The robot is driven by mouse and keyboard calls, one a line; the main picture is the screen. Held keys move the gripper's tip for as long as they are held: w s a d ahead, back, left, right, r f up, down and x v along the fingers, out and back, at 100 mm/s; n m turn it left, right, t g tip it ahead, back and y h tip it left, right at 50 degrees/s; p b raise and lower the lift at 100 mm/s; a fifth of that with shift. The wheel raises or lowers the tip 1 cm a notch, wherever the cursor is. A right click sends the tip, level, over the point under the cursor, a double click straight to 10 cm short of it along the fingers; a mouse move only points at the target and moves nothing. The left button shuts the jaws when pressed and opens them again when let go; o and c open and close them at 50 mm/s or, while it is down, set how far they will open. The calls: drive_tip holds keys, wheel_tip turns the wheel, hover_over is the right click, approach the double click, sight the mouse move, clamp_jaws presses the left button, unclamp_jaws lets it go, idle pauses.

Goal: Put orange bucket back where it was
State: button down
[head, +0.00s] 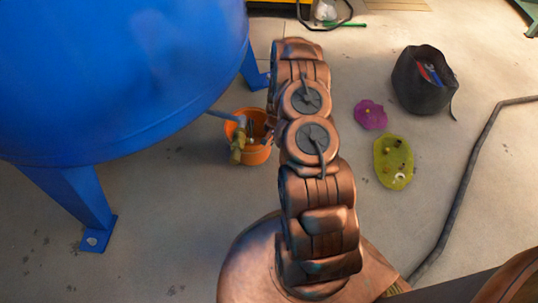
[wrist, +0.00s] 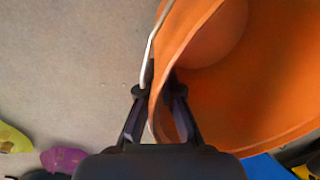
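The orange bucket (head: 255,150) is upright under the outlet valve at the blue tank's edge, partly hidden by the valve and my arm. In the wrist view the bucket (wrist: 265,75) fills the right side, its wire handle running along the left rim. My gripper (wrist: 156,86) has one finger outside the rim and one inside, close together on the bucket wall. In the head view the fingertips are hidden behind my arm. Whether the bucket touches the floor is hard to tell.
The blue tank (head: 120,80) stands at left on blue legs (head: 75,195). A purple cloth (head: 370,114), a yellow-green cloth (head: 393,165) with small parts, and a black bag (head: 422,85) lie at right. The front left floor is clear.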

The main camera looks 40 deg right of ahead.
drive_tip(key=shift+s+a+f+b, duration=0.75)
drive_tip(key=shift+a+f, duration=0.05)
drive_tip(key=shift+f, duration=0.15)
drive_tip(key=shift+s+a+f+b, duration=0.7)
drive_tip(key=shift+s+a+f, duration=0.05)
drive_tip(key=shift+f, duration=0.3)
drive_tip(key=c, duration=1.3)
unclamp_jaws()
drive_tip(key=r+p, duration=0.1)
drive_tip(key=r, duration=0.3)
drive_tip(key=s+r+p, duration=0.1)
drive_tip(key=r, duration=0.3)
drive_tip(key=r+p, duration=0.1)
drive_tip(key=r, duration=0.3)
drive_tip(key=shift+s+d+p, duration=0.25)
drive_tip(key=shift+d+p, duration=0.1)
drive_tip(key=shift+d, duration=0.05)
drive_tip(key=shift+s, duration=0.1)
